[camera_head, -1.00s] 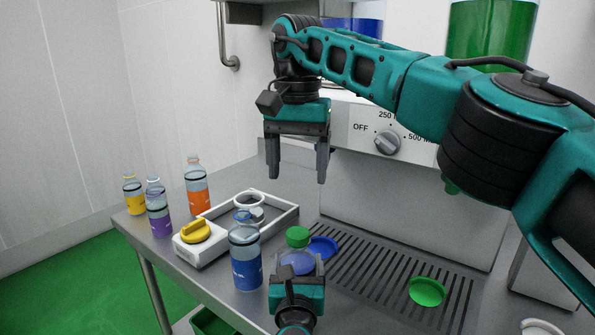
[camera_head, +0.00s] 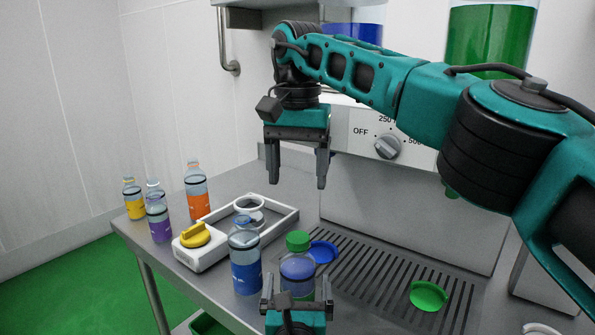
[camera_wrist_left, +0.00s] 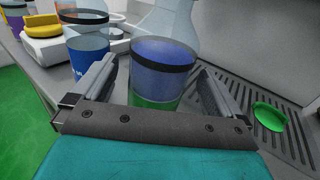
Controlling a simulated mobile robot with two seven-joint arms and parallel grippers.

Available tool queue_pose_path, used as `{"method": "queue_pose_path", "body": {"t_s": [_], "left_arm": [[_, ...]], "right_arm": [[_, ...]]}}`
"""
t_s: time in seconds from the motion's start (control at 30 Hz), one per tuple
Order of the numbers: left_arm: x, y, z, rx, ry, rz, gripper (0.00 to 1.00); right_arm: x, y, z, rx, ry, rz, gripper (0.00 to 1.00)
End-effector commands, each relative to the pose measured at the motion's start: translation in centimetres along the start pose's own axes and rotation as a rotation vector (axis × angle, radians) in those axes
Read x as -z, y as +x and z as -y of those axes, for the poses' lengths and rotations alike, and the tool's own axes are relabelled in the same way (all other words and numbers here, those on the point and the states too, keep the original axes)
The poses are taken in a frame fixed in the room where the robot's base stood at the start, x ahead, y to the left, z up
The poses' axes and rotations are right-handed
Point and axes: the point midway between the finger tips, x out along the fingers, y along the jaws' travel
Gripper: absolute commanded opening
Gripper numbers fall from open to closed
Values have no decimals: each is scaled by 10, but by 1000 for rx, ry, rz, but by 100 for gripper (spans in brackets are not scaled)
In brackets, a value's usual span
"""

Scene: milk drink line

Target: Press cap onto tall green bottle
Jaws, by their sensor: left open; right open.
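A clear bottle with a green cap (camera_head: 298,241) on its neck stands upright at the front of the counter. Blue shows in its body (camera_head: 298,265), and the left wrist view shows blue above green on it (camera_wrist_left: 160,75). How firmly the cap sits cannot be told. My left gripper (camera_head: 298,286) is open at the near side of this bottle, its fingers (camera_wrist_left: 155,78) apart on either side of the bottle's lower part. My right gripper (camera_head: 297,180) is open and empty, pointing down above and behind the capped bottle.
A blue-label bottle (camera_head: 245,270) stands close on the left. A blue cap (camera_head: 322,251) and a green cap (camera_head: 428,296) lie at the slotted grate (camera_head: 375,270). A white tray (camera_head: 285,225), a yellow-knobbed device (camera_head: 196,237) and several bottles are farther left.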

Motion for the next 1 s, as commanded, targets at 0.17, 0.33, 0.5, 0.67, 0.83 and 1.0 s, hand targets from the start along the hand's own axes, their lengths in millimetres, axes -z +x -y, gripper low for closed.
{"method": "queue_pose_path", "body": {"t_s": [0.17,0.33,0.5,0.67,0.83,1.0], "left_arm": [[1,-39,0,-1,-3,-3,100],[1,-66,0,-2,-1,-1,100],[0,-80,0,-2,0,0,100],[-1,-83,0,-2,1,2,100],[-1,-83,0,-2,1,2,100],[-1,-83,0,-1,1,1,100]], "right_arm": [[0,1,0,0,0,0,73],[0,3,0,0,0,0,73],[0,3,0,0,0,0,73],[0,3,0,0,0,0,73],[0,3,0,0,0,0,73],[0,3,0,0,0,0,73]]}}
